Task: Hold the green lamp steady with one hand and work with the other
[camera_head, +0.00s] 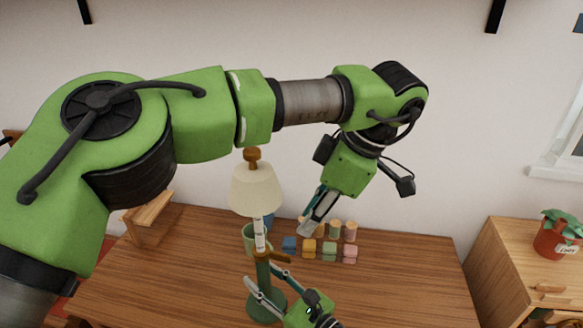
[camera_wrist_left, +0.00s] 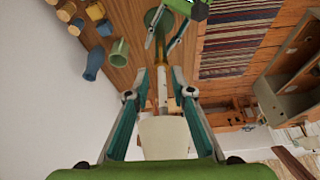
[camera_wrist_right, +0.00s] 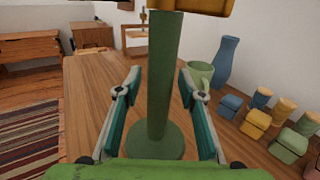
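The green lamp stands upright on the wooden table, with a cream shade (camera_head: 256,190), a white upper stem (camera_head: 260,236), a wooden collar and a green post (camera_head: 263,272) on a round green base (camera_wrist_right: 155,141). My right gripper (camera_head: 262,276) is at the post. In the right wrist view the post (camera_wrist_right: 162,80) stands between its open fingers, with gaps on both sides. My left gripper (camera_head: 309,229) is open and empty, right of the shade in the head view. In the left wrist view the shade (camera_wrist_left: 165,138) and white stem appear between its fingers; contact is not visible.
A green mug (camera_head: 248,238) and a blue vase (camera_wrist_right: 226,62) stand close behind the lamp. Several small coloured blocks and jars (camera_head: 330,251) lie right of them. A wooden stand (camera_head: 148,215) is at the back left. The table's right part (camera_head: 420,275) is clear.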

